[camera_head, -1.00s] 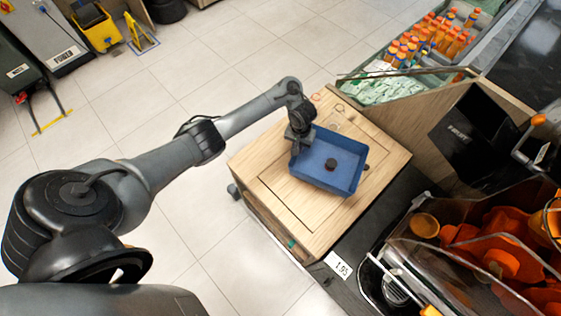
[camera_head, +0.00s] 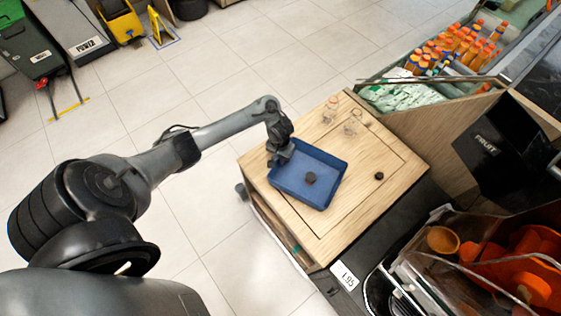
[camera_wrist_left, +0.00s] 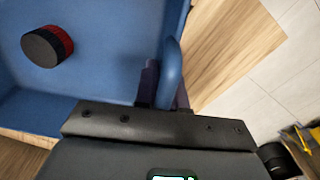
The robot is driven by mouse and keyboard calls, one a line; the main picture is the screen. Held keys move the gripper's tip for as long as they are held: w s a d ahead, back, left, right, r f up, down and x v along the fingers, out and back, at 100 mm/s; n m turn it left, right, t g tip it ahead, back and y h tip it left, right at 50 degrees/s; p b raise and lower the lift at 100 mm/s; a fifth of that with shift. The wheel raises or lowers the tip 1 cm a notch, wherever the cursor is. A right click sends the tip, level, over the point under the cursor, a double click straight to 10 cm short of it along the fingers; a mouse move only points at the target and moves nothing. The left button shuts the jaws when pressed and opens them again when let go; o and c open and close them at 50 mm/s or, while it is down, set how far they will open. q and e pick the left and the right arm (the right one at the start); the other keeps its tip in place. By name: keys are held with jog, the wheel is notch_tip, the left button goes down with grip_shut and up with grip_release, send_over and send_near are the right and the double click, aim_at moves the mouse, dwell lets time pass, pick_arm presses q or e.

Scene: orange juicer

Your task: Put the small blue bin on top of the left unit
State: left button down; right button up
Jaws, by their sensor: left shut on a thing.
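The small blue bin (camera_head: 325,193) is over the wooden top of the left unit (camera_head: 375,205), near its left edge. I cannot tell whether it rests on the wood or hangs just above it. A dark round cap (camera_head: 310,179) lies inside the bin; in the left wrist view this cap (camera_wrist_left: 47,46) shows a red ribbed side. My left gripper (camera_head: 280,157) is at the bin's upper left rim. In the left wrist view my left gripper (camera_wrist_left: 163,88) is shut on the blue wall of the bin (camera_wrist_left: 100,70). My right gripper is out of view.
Two clear glasses (camera_head: 331,108) (camera_head: 352,123) stand at the unit's back corner, and a small black disc (camera_head: 379,176) lies to the right. Orange-capped bottles (camera_head: 455,48) fill a chilled case behind. A juicer with orange parts (camera_head: 515,265) stands at lower right.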

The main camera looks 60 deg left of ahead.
pick_arm(q)
notch_tip(320, 180, down, 2)
jog(key=shift+f+b, duration=0.2)
jog(key=shift+b, duration=0.2)
jog(key=c, duration=1.2)
grip_release()
